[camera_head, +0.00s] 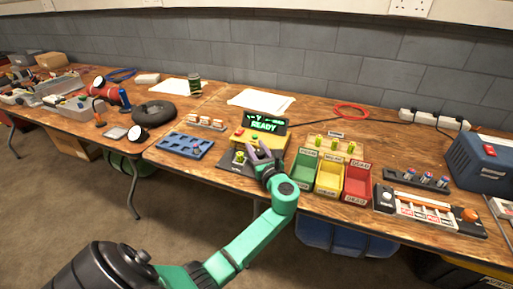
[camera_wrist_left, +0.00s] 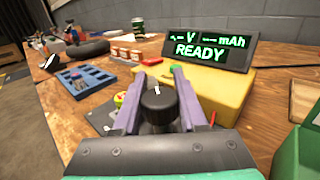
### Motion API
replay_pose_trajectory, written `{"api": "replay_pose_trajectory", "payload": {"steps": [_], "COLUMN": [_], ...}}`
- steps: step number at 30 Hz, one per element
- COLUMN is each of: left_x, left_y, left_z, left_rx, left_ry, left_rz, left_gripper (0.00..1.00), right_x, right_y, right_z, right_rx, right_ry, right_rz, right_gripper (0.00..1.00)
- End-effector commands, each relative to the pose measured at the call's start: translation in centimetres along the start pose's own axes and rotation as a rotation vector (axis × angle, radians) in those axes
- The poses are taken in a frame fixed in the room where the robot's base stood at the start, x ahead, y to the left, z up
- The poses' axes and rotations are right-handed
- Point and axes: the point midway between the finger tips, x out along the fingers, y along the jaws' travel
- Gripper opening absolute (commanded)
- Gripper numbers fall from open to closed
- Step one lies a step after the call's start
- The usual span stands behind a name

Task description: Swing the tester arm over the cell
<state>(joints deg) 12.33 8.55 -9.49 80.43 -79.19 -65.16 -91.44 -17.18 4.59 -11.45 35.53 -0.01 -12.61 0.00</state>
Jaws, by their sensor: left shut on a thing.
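The tester is a yellow box (camera_head: 242,135) with a dark display (camera_head: 265,126) reading READY in green; both also show in the wrist view, the box (camera_wrist_left: 222,92) and the display (camera_wrist_left: 208,50). My left gripper (camera_head: 258,151) is at the tester's front. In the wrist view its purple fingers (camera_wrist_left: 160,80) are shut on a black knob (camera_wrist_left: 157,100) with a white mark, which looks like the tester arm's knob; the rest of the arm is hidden. A yellow-green cell (camera_head: 240,157) sits on the dark plate left of the fingers, partly hidden in the wrist view (camera_wrist_left: 119,99).
Green (camera_head: 306,168), yellow (camera_head: 329,178) and red (camera_head: 357,184) bins stand right of the tester. A blue tray (camera_head: 185,145) lies to the left. A rack of several cells (camera_head: 333,147) stands behind the bins. White paper (camera_head: 260,101) lies behind the tester.

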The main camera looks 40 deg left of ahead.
Motion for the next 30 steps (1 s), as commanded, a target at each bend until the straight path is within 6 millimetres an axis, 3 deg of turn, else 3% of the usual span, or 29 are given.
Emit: {"api": "replay_pose_trajectory", "payload": {"steps": [5, 6, 8, 20, 23, 30], "left_x": [0.0, 0.0, 0.0, -0.8, -2.6, -9.8], "left_y": [0.0, 0.0, 0.0, -0.1, 0.0, 0.0], "left_z": [-0.3, -0.3, -0.3, -0.1, -0.2, -0.3], "left_rx": [0.000, 0.001, 0.001, 0.001, 0.001, 0.000], "left_ry": [0.006, 0.006, 0.005, 0.003, 0.005, 0.008], "left_rz": [-0.001, -0.001, -0.001, -0.004, -0.004, -0.004], "left_gripper": [0.00, 0.49, 0.72, 0.72, 0.72, 0.72], "right_x": [0.0, 0.0, 0.0, 0.0, -0.1, -0.1], "right_y": [0.0, 0.0, 0.0, 0.0, 0.0, 0.0], "right_z": [0.0, 0.0, 0.0, 0.0, 0.0, 0.0], "right_rx": [0.000, 0.000, 0.000, 0.000, 0.000, 0.000], "right_ry": [0.000, 0.000, 0.000, 0.000, 0.000, 0.000], "right_rz": [0.000, 0.000, 0.000, 0.000, 0.000, 0.000], "right_gripper": [0.50, 0.50, 0.50, 0.50, 0.50, 0.50]}}
